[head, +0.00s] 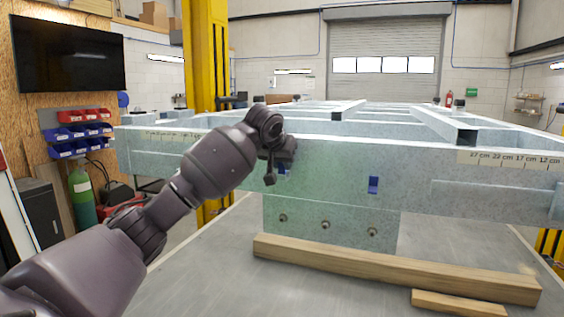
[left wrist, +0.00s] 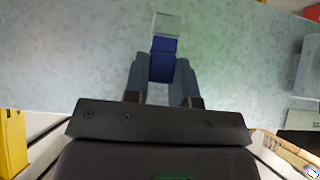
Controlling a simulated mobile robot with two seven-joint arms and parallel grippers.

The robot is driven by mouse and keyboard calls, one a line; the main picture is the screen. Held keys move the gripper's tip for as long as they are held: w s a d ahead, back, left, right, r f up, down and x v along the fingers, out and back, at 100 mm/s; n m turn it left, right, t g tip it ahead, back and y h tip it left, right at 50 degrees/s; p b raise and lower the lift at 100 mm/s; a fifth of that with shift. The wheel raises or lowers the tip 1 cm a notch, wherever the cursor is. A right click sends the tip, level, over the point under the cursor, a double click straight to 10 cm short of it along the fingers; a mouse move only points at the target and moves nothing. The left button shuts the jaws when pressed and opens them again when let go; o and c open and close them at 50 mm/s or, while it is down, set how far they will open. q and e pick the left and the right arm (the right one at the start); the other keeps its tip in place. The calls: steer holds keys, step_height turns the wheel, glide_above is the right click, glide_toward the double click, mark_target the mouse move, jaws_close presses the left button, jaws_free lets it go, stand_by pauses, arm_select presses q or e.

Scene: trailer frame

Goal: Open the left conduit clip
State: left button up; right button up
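The left conduit clip (head: 284,169) is blue and sits on the face of the grey galvanised frame beam, mostly hidden behind my left gripper (head: 271,178) in the head view. In the left wrist view the blue left conduit clip (left wrist: 163,60) lies between the two fingers of my left gripper (left wrist: 161,72), which sit close against its sides. A pale, clear-looking piece (left wrist: 168,25) extends beyond the clip. A second blue clip (head: 373,185) is on the same beam further right, free of any gripper. My right gripper is not in view.
The trailer frame (head: 430,190) spans the view, with a lower plate bearing several bolts (head: 325,225). Wooden beams (head: 390,268) lie on the grey surface in front. A yellow post (head: 207,60) stands behind at left. The space before the right clip is clear.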

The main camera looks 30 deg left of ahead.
arm_select(q)
steer(key=shift+c, duration=0.6)
